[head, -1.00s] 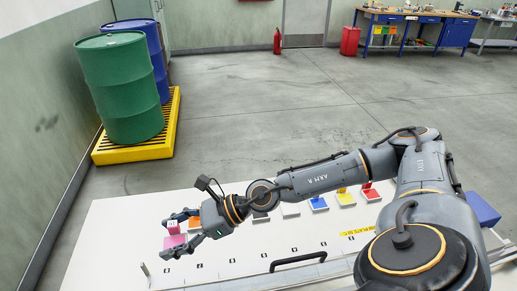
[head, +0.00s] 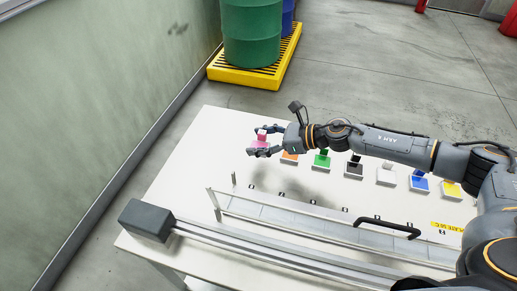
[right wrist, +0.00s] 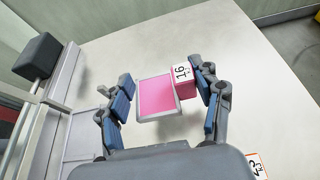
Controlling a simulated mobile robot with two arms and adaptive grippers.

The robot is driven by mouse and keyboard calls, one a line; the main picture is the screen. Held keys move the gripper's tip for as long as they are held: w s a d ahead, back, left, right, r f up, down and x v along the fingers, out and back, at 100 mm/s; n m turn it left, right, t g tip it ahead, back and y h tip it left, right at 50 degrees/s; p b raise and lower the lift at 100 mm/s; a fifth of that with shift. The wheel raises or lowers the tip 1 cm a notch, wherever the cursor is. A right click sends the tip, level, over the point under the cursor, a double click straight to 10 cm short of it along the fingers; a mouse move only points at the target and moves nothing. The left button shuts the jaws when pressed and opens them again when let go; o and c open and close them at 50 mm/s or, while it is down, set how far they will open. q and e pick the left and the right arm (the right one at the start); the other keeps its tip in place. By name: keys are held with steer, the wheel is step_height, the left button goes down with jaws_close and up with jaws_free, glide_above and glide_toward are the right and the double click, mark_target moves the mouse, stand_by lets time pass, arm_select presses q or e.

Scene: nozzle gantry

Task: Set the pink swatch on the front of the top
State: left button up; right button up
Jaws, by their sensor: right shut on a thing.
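The pink swatch (head: 261,145) is a flat pink tile with a pale rim and a small pink block on it, at the left end of the row in the head view. In the right wrist view the swatch (right wrist: 155,96) lies between my fingers, and its block (right wrist: 183,82) carries a white label reading 16. My right gripper (head: 252,141) is shut on the swatch; the right-hand finger is against the block in the wrist view. I cannot tell whether the swatch is clear of the surface. The white table top (head: 190,170) is beneath. My left gripper is out of view.
Orange (head: 289,157), green (head: 321,161), black (head: 353,170), white (head: 386,177), blue (head: 419,183) and yellow (head: 452,190) swatches continue the row. A rail with a dark end block (head: 147,220) and a black handle (head: 387,226) runs along the front. The left table top is bare.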

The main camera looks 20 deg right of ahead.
steer(key=shift+w+f, duration=0.55)
steer(key=shift+f, duration=0.05)
steer(key=f, duration=0.3)
steer(key=shift+w+f, duration=0.2)
steer(key=shift+f, duration=0.1)
steer(key=shift+f, duration=0.2)
steer(key=o, duration=1.2)
steer(key=shift+r, duration=0.1)
